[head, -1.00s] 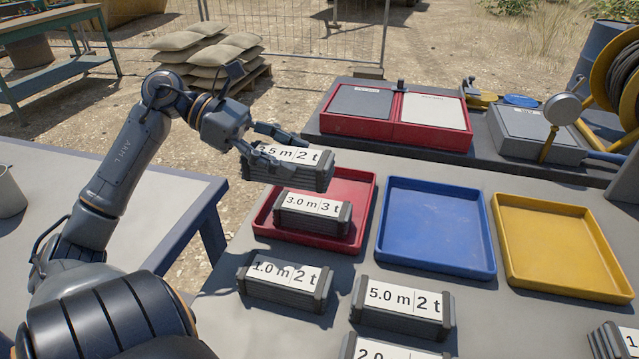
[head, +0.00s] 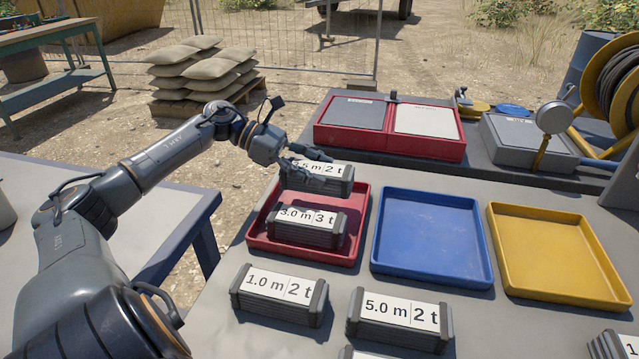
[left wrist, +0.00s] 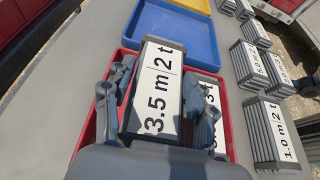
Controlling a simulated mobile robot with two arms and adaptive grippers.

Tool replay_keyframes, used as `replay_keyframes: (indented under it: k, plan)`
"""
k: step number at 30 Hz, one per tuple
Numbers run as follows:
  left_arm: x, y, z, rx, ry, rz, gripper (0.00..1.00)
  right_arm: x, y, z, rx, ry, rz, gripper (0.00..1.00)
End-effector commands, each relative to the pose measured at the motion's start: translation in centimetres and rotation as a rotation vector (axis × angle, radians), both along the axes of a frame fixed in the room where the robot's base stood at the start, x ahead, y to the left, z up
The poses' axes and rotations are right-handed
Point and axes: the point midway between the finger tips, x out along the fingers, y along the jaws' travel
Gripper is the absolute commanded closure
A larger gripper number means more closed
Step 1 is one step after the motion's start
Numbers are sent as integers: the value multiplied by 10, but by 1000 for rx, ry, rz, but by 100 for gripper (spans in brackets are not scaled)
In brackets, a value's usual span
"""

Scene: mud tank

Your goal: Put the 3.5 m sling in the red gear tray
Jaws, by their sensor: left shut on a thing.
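The 3.5 m 2 t sling (head: 338,187) is a dark folded bundle with a white label. My left gripper (head: 328,168) is shut on it, one finger on each side in the left wrist view (left wrist: 160,88). It is level at the back part of the red gear tray (head: 282,253); I cannot tell whether it touches the tray floor. The 3.0 m 3 t sling (head: 308,226) lies in the front part of the same tray, close beside the held sling.
An empty blue tray (head: 430,275) and yellow tray (head: 560,291) stand to the right. The 1.0 m 2 t sling (head: 278,295) and 5.0 m 2 t sling (head: 398,320) lie in front. A red two-lidded box (head: 390,147) stands behind.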

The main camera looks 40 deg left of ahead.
Motion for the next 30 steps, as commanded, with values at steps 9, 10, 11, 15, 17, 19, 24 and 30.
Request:
replay_keyframes:
  k: [9, 10, 11, 15, 17, 19, 24, 30]
  plan:
    - [11, 3, -12, -4, -3, 2, 90, -6, -1, -5, -2, 9, 0, 19]
    - [12, 3, -13, -4, -2, 2, 90, -6, -1, -5, -2, 9, 1, 19]
    - [14, 3, -14, -4, -3, 2, 90, -6, -1, -5, -2, 9, 1, 19]
    - [14, 3, -37, -4, 4, 0, 90, -6, -1, -7, -1, 3, 2, 19]
    - [14, 3, -45, -5, 2, 1, 90, -6, -1, -8, -1, 3, 2, 19]
    - [14, 3, -48, -3, 1, 0, 90, -6, -2, -9, -1, 5, 3, 19]
    - [14, 3, -47, -2, 0, 0, 90, -5, -1, -10, -2, 5, 4, 19]
    - [14, 3, -49, -2, 0, 0, 90, -2, 0, -8, -1, 2, 4, 19]
